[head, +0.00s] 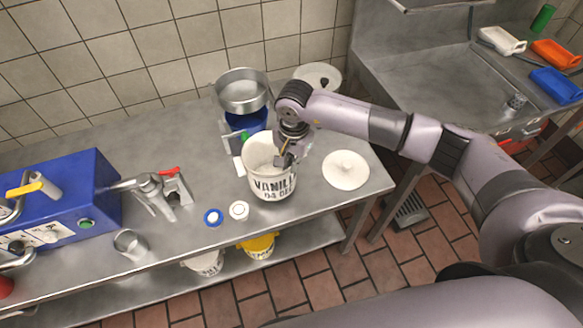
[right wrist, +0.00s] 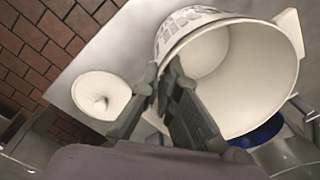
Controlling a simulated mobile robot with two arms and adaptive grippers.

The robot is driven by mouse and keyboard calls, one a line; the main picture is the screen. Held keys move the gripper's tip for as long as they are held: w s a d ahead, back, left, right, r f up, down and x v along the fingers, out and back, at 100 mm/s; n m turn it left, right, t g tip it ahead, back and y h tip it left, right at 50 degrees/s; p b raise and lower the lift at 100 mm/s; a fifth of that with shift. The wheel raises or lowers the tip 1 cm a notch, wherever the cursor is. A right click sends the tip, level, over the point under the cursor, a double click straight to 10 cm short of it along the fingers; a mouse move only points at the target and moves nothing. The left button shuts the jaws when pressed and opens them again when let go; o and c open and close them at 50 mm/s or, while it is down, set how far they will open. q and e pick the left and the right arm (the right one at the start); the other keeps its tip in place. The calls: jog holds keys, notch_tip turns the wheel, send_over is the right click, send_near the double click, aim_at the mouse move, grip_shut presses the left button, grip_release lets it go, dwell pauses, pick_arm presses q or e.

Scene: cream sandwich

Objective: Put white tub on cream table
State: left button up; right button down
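The white tub (head: 266,184) is open-topped, upright and lettered "VANILL…". It stands at the right part of the steel table (head: 200,170), near the front edge; I cannot tell whether its base touches the table. My right gripper (head: 284,160) is at the tub's right rim. In the right wrist view the tub (right wrist: 235,80) fills the upper right, and the fingers of my right gripper (right wrist: 163,72) close on its wall, one inside and one outside. My left gripper is not in view.
A white lid (head: 346,170) lies right of the tub. A metal pan (head: 242,90) on a blue base stands behind. Two small discs (head: 238,210) lie in front. A blue machine (head: 60,200) is at the left. A steel sink counter (head: 450,85) is at the right.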

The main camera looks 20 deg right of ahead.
aim_at(291, 176)
jog(key=shift+f, duration=1.55)
jog(key=c, duration=2.3)
grip_release()
jog(key=shift+f, duration=0.1)
jog(key=o, duration=0.5)
